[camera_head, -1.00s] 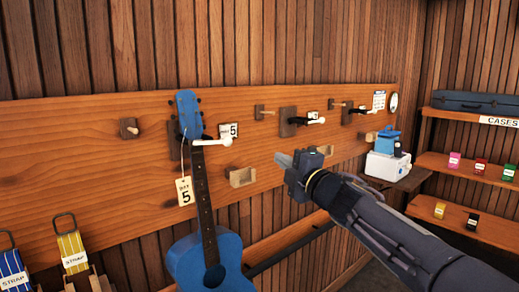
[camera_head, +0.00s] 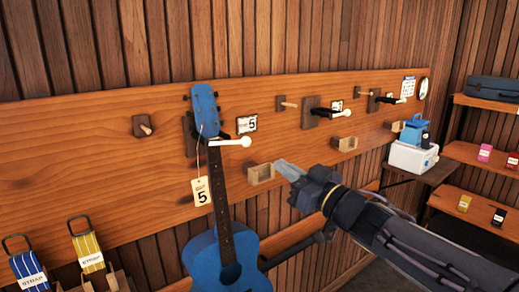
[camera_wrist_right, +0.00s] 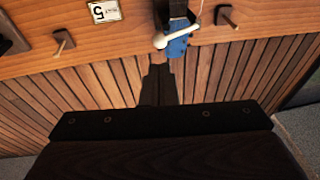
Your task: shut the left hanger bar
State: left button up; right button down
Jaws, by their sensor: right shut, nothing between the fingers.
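A blue ukulele (camera_head: 213,255) hangs upright on the left hanger, with a "5" tag (camera_head: 201,191) on its neck. The left hanger's white bar (camera_head: 230,142) sticks out to the right across the neck just below the headstock. In the right wrist view, the white bar (camera_wrist_right: 176,36) shows slanted beside the blue headstock (camera_wrist_right: 177,49). My right gripper (camera_head: 281,166) is shut and empty, to the right of and a little below the bar, apart from it. In the right wrist view its dark fingers (camera_wrist_right: 158,84) point toward the headstock. My left gripper is out of view.
Wooden pegs (camera_head: 143,126) and a small wooden block (camera_head: 261,174) stick out of the orange wall board (camera_head: 80,175). Two further hangers (camera_head: 321,112) are to the right. Straps (camera_head: 87,246) stand at lower left. A white box (camera_head: 412,158) and shelves stand at right.

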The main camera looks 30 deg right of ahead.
aim_at(248, 144)
jog(key=p+x, duration=0.1)
jog(key=x, duration=0.8)
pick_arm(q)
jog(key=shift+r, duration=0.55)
pick_arm(e)
jog(key=shift+a+r, duration=0.1)
jog(key=shift+a, duration=0.05)
